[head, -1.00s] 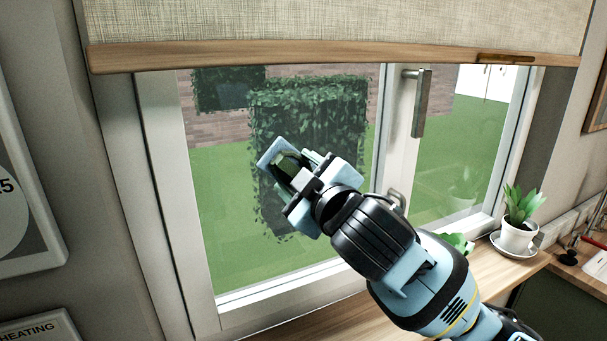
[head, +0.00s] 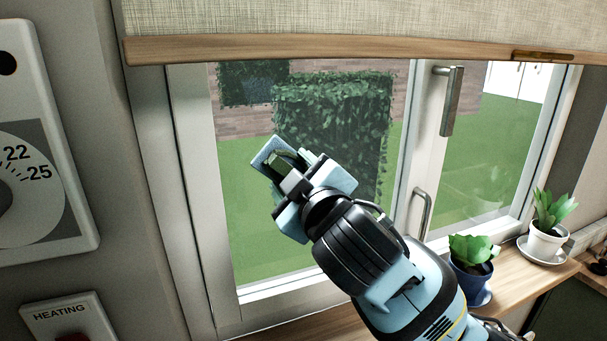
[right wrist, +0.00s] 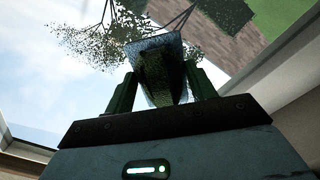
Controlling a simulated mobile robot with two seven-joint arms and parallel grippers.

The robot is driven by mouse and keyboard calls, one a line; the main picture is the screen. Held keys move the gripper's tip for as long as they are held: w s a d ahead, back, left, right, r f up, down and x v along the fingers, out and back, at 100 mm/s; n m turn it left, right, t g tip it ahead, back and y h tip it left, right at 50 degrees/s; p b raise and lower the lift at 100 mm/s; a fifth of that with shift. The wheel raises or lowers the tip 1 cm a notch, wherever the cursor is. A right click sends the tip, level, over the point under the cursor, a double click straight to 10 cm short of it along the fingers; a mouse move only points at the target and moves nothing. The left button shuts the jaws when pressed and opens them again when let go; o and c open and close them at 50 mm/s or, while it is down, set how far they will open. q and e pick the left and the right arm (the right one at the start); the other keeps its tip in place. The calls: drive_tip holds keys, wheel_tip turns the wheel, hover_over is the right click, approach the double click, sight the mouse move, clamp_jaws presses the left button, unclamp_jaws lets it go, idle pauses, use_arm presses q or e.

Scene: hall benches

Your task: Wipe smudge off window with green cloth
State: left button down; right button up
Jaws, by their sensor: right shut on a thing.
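The window (head: 238,215) fills the middle of the head view, with lawn, a hedge and a brick wall seen through its glass. I cannot make out a smudge on it. My right gripper (head: 283,163) is in front of the large left pane, pointing up and left. The cloth (right wrist: 163,75) also shows between the fingers in the right wrist view, dark and bluish. I cannot tell whether it touches the glass. My left gripper is not in view.
A rolled blind with a wooden bar (head: 330,48) hangs across the top. Window handles (head: 452,100) stick out right of the gripper. Potted plants (head: 472,262) stand on the wooden sill at the right. A heating dial (head: 30,150) is on the left wall.

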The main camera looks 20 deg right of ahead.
sight(275, 182)
drive_tip(key=shift+a, duration=1.05)
drive_tip(key=shift+f, duration=0.15)
drive_tip(key=shift+f, duration=1)
drive_tip(key=shift+w+d, duration=0.1)
drive_tip(key=shift+d, duration=1.8)
drive_tip(key=shift+w+d+r, duration=0.1)
drive_tip(key=shift+d, duration=1.8)
